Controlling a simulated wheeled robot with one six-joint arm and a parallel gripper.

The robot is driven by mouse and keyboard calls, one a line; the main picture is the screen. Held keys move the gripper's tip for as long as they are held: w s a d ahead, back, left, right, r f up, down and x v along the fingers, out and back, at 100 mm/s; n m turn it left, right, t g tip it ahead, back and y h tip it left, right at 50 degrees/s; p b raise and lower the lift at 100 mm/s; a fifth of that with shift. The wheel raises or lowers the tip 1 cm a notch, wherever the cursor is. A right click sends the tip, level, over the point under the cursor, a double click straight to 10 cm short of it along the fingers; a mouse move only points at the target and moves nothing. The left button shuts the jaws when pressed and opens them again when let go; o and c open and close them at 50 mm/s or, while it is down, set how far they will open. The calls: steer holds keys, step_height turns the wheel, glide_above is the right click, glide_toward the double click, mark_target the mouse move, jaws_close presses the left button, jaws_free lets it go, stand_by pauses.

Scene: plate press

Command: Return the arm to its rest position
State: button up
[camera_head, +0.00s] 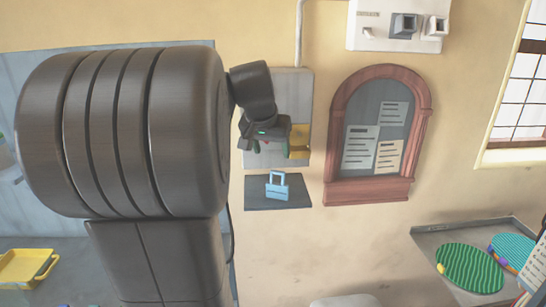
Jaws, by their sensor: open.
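My arm fills the left side of the head view as a large dark ribbed link, with the wrist bending down on its right. My gripper (265,147) is small and dark, with a teal light. It is open, with nothing seen between its fingers, and hangs in front of a grey wall panel (292,84). A yellow-brown block (299,141) shows just right of the gripper; I cannot tell whether they touch. Part of the panel is hidden behind the wrist and gripper.
A light blue handled object (277,188) is below my gripper, against a dark grey plate (256,200). A red-framed notice board (371,190) is to the right. A tray (428,240) with green and teal striped discs is lower right; a yellow tray (24,268) is lower left.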

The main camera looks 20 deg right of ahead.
mark_target(277, 172)
stand_by(0.4)
steer(key=x, duration=1.2)
steer(key=shift+p, duration=0.35)
steer(key=shift+s+a+r, duration=0.2)
steer(key=shift+s+r, duration=0.1)
